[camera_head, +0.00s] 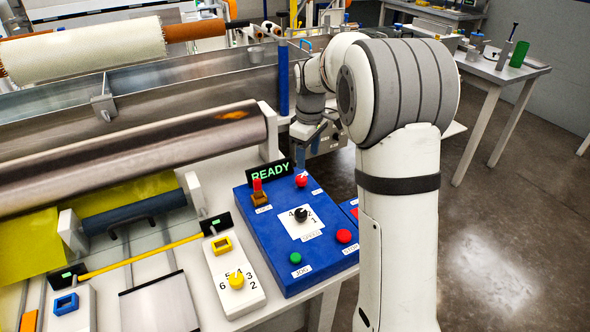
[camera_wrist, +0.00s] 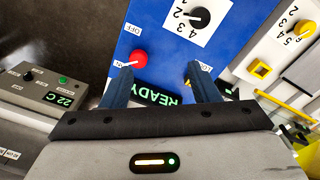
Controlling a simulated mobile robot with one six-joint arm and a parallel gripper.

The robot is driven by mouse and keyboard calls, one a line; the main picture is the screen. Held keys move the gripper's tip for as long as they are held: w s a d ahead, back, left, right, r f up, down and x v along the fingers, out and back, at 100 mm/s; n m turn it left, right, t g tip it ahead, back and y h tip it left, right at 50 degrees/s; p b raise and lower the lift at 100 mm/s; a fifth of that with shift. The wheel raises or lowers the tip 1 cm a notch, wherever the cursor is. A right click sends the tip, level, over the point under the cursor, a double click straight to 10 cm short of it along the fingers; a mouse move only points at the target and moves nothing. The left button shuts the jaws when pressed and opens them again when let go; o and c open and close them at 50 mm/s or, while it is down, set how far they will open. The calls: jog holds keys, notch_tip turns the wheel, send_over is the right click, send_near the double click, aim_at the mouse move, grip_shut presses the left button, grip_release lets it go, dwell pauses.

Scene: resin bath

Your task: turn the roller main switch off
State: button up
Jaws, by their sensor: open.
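The blue control panel (camera_head: 274,237) carries a red round knob (camera_head: 301,181) at its far right corner. This looks like the roller main switch; the knob also shows in the wrist view (camera_wrist: 138,60), with an OFF label (camera_wrist: 136,29) close by and another small label partly hidden beside it. My gripper (camera_wrist: 160,68) is open and empty, its two blue fingers pointing at the panel. The knob lies just beyond the left fingertip, inside the gap in the picture; contact cannot be told. In the head view my gripper is partly hidden behind my arm.
A lit READY sign (camera_head: 269,173) stands at the panel's back edge. An orange-red switch (camera_head: 259,192), a black numbered dial (camera_head: 301,215), a red button (camera_head: 344,236) and a green button (camera_head: 295,258) are close by. A yellow dial box (camera_head: 236,281) stands left.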

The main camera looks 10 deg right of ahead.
aim_at(301, 178)
jog(key=w+f+n, duration=0.1)
jog(key=w+f, duration=0.2)
jog(key=w+f+n, duration=0.1)
jog(key=w+f, duration=0.2)
jog(key=w, duration=0.1)
jog(key=shift+w+f+n+g, duration=0.2)
jog(key=shift+f+n+g, duration=0.1)
jog(key=shift+n, duration=0.1)
jog(key=shift+w+f, duration=0.15)
jog(key=shift+f, duration=0.1)
notch_tip(301, 178, down, 8)
jog(key=shift+r+b, duration=0.2)
jog(key=shift+b, duration=0.1)
jog(key=shift+c, duration=0.2)
jog(key=c, duration=0.9)
jog(key=shift+a, duration=0.2)
jog(key=shift+c, duration=0.2)
jog(key=shift+d, duration=0.1)
